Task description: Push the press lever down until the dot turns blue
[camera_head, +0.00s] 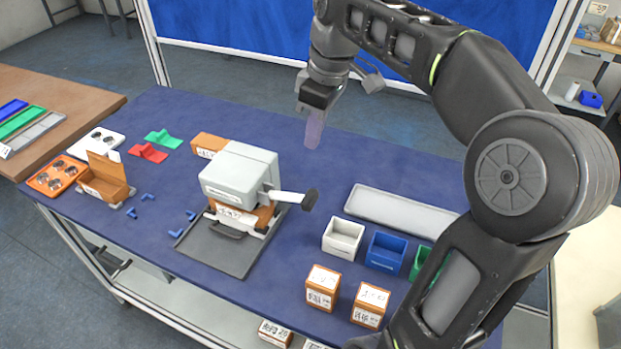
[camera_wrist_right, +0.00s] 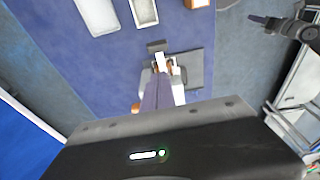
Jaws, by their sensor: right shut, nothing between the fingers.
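The grey press (camera_head: 240,177) stands on a dark base plate (camera_head: 208,252) at the middle of the blue table. Its lever, a pale bar (camera_head: 287,197) with a black knob (camera_head: 310,199), sticks out to the right, roughly level. An orange box (camera_head: 232,214) is under the press head. No dot can be made out on the press. My right gripper (camera_head: 314,132) is shut and empty, above the table behind and to the right of the press, clear of the lever. In the right wrist view its fingers (camera_wrist_right: 150,98) overlap part of the press. My left gripper is not in view.
Right of the press are a grey tray (camera_head: 400,208), a white bin (camera_head: 342,238) and a blue bin (camera_head: 385,252). Two orange boxes (camera_head: 322,288) (camera_head: 370,305) stand in front. Left are an open orange box (camera_head: 105,181) and small parts. Table behind the lever is bare.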

